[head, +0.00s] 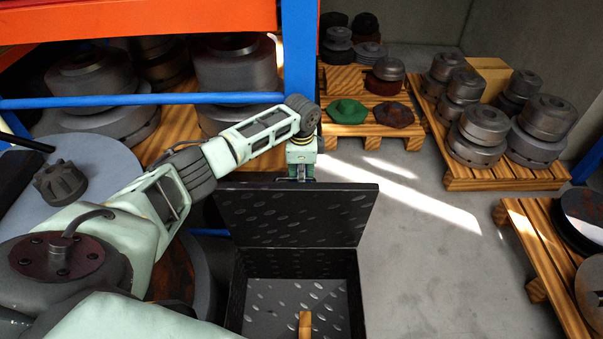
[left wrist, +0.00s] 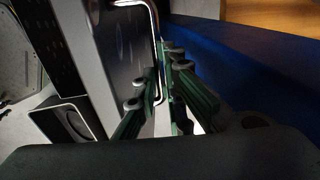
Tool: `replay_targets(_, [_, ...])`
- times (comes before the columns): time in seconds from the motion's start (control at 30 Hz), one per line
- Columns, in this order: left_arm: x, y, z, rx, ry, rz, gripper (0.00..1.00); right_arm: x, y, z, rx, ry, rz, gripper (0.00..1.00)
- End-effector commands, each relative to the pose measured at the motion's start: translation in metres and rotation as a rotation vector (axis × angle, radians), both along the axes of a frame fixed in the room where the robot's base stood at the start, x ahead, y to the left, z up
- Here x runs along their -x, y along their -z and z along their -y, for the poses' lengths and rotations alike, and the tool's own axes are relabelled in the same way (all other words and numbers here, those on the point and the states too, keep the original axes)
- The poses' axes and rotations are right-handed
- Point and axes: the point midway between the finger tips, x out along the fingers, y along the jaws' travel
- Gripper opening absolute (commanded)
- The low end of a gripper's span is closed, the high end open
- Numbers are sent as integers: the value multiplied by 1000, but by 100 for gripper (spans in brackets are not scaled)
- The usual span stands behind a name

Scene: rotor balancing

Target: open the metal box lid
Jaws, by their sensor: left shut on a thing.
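The metal box (head: 359,290) is dark with a tread-plate pattern and stands at the bottom middle of the head view. Its lid (head: 295,217) is raised and leans back, so the inside shows. My left gripper (head: 301,176) is at the lid's top edge, mostly hidden behind it in the head view. In the left wrist view my left gripper's green fingers (left wrist: 158,98) are closed around a thin silver handle (left wrist: 157,40) on the lid's face (left wrist: 118,45). My right gripper is not in view.
A wooden piece (head: 305,325) shows inside the box. A blue rack post (head: 299,50) stands behind my left arm. Pallets with metal rotors (head: 484,125) stand at the back right. The concrete floor (head: 430,250) right of the box is clear.

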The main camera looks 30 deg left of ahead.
Motion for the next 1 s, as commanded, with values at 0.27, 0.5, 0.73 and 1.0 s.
replay_targets(0.27, [4,-2,2,-6,0,2,0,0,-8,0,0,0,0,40])
replay_targets(0.5, [25,-2,12,-50,-3,42,0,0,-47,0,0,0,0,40])
replay_targets(0.73, [51,-2,28,-74,0,91,0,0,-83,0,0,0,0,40])
replay_targets(1.0, [88,5,52,-73,1,108,0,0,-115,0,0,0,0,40])
